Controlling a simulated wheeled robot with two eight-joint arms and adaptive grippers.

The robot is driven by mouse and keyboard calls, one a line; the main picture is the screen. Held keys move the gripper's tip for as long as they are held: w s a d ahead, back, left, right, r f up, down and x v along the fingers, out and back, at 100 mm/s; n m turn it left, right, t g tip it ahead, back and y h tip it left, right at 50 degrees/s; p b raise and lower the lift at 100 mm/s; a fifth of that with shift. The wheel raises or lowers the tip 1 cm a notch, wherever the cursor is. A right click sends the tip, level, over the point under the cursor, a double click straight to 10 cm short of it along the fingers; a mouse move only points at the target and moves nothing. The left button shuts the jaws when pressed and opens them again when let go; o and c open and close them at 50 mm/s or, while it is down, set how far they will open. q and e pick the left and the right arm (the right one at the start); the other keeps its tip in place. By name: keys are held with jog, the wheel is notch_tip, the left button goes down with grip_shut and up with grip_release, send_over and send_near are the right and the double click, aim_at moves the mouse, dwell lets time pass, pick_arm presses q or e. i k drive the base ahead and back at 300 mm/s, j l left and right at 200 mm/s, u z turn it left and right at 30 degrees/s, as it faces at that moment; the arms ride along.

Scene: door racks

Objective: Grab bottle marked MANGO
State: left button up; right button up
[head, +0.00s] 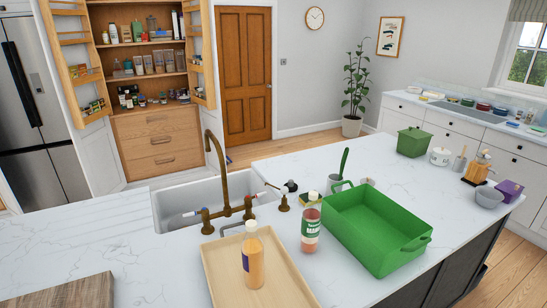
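An orange bottle with a white cap and a small dark label (252,257) stands upright on a light wooden tray (215,263) at the front of the white counter. A pinkish-red bottle with a pale cap and a green and white label (311,225) stands upright on the counter between the tray and a green roasting pan (378,228). The label lettering is too small for me to read, so I cannot tell which bottle is marked MANGO. Neither of my grippers is in view.
The sink with a brass tap (218,185) lies behind the tray. A wooden board (62,293) is at the front left. A green pot (413,142), a white pot (440,156) and a purple box (509,190) stand further right.

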aim_at(311, 214)
jog(key=i+l+z, duration=0.1)
jog(key=l+z, duration=0.2)
jog(key=z, duration=0.15)
jog(key=i+l+z, duration=0.15)
jog(key=z, duration=0.3)
jog(key=i+l+z, duration=0.25)
jog(key=z, duration=0.2)
